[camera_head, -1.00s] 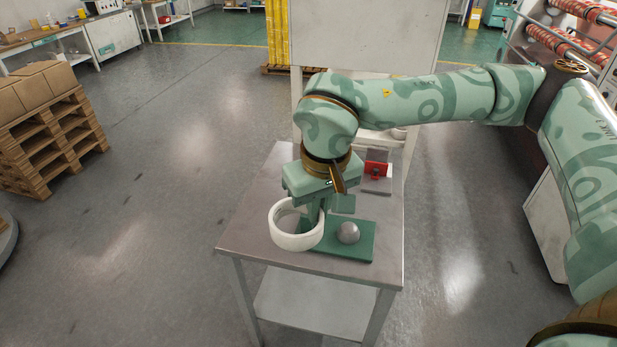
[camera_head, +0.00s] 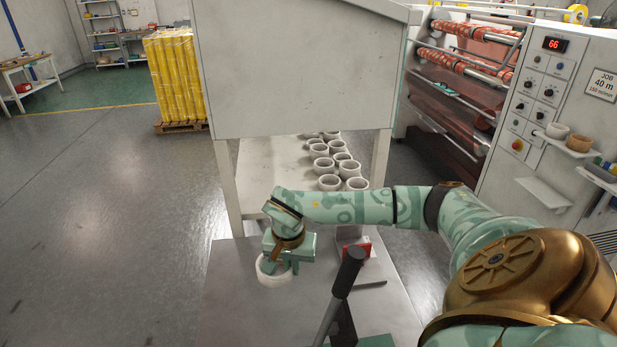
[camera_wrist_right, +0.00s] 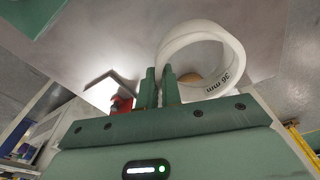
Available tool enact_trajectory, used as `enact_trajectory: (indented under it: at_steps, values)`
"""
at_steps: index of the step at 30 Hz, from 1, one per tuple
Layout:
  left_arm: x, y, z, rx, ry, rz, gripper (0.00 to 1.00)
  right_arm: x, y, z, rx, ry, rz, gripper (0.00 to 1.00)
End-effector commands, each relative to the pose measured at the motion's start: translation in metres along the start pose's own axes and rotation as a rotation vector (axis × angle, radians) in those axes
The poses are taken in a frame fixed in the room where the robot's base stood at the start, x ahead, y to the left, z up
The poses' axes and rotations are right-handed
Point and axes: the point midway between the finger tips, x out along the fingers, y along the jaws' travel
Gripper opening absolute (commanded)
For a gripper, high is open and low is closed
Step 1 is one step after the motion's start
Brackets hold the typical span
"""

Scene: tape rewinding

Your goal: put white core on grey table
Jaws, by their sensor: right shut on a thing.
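The white core (camera_head: 266,278) is a short, wide ring at the back left of the grey table (camera_head: 235,315). My right gripper (camera_head: 282,264) is above it, pointing down, with its fingers shut on the ring's wall. The right wrist view shows the white core (camera_wrist_right: 228,62) with "36 mm" printed on its inside, and its near wall between the fingers of my right gripper (camera_wrist_right: 159,84). I cannot tell whether the core touches the tabletop. My left gripper is out of view.
A dark-handled lever (camera_head: 345,275) rises near the front of the table, with part of a green base (camera_head: 365,341) below it. A red device (camera_head: 358,247) sits at the back right. White cores (camera_head: 330,170) stand on a shelf behind. The table's left front is clear.

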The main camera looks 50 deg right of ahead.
Motion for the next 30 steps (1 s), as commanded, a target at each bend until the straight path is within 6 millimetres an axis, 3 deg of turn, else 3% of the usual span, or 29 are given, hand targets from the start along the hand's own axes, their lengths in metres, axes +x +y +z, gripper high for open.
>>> enact_trajectory:
  at_steps: [4, 10, 17, 21, 30]
  values:
    - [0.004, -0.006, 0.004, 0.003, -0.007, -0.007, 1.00, 0.025, 0.013, -0.008, 0.059, -0.007, 0.007, 0.00]
    - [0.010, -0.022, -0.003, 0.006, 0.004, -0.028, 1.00, 0.066, 0.014, -0.004, 0.065, -0.008, 0.008, 0.00]
    - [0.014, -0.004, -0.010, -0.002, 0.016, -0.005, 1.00, 0.089, 0.013, -0.001, 0.063, -0.006, 0.006, 0.00]
    - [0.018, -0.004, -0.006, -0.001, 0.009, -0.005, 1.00, 0.112, 0.013, 0.003, 0.064, -0.008, 0.006, 0.00]
    - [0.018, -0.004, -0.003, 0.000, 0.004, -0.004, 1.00, 0.116, 0.013, 0.002, 0.061, -0.005, 0.005, 0.00]
